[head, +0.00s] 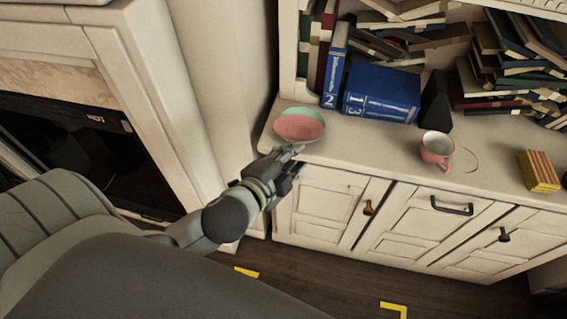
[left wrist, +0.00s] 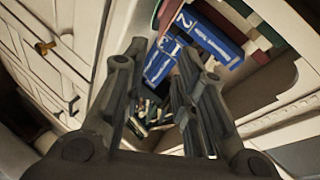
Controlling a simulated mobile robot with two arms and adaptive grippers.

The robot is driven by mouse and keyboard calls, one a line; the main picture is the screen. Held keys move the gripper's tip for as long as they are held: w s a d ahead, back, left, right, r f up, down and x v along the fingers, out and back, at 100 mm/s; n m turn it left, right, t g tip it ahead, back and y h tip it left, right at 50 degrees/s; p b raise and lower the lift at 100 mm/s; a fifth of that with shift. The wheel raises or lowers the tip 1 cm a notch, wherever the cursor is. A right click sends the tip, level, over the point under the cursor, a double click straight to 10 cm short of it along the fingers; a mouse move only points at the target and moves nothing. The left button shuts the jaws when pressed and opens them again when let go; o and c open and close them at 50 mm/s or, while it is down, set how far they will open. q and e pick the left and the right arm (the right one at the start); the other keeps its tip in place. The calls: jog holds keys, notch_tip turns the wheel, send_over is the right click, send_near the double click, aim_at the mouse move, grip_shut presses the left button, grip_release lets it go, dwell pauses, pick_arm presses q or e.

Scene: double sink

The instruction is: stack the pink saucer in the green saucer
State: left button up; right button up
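The pink saucer (head: 298,129) lies in the green saucer (head: 301,109) at the left end of the white counter. The green rim shows mainly along the far side and the pink covers most of the inside. My left gripper (head: 294,152) is just in front of the saucers' near edge, over the counter's front edge. In the left wrist view its two fingers (left wrist: 163,58) stand apart with nothing between them. I cannot tell whether a fingertip touches the saucers. My right gripper is not in view.
A pink cup (head: 436,150) stands further right on the counter (head: 375,150), with a thin ring mark beside it. A yellow striped box (head: 539,171) is at the far right. Blue books (head: 381,92) and a dark wedge (head: 435,100) stand behind. Cabinet handles stick out below.

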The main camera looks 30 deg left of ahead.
pick_arm(q)
jog(key=shift+p+v, duration=0.45)
jog(key=shift+v, duration=1.15)
jog(key=shift+f, duration=0.1)
jog(key=s+a+f+n+g, duration=0.2)
jog(key=f, duration=1)
jog(key=s+a+f+n+g, duration=0.1)
jog(key=s+a+f+g, duration=0.1)
jog(key=f, duration=1)
jog(key=s+a+f+n+g, duration=0.2)
jog(key=f+g, duration=0.1)
jog(key=f, duration=0.9)
jog(key=s+d+f+n+g, duration=0.1)
jog(key=s+f+n+g, duration=0.1)
jog(key=s+f, duration=0.7)
jog(key=s+d+f+n+g, duration=0.1)
jog(key=s+f+n+g, duration=0.2)
jog(key=s+f, duration=0.7)
jog(key=s+n, duration=0.1)
jog(key=s, duration=0.5)
jog(key=shift+d+f+g, duration=0.2)
jog(key=shift+f+g, duration=0.05)
jog(key=shift+g, duration=0.05)
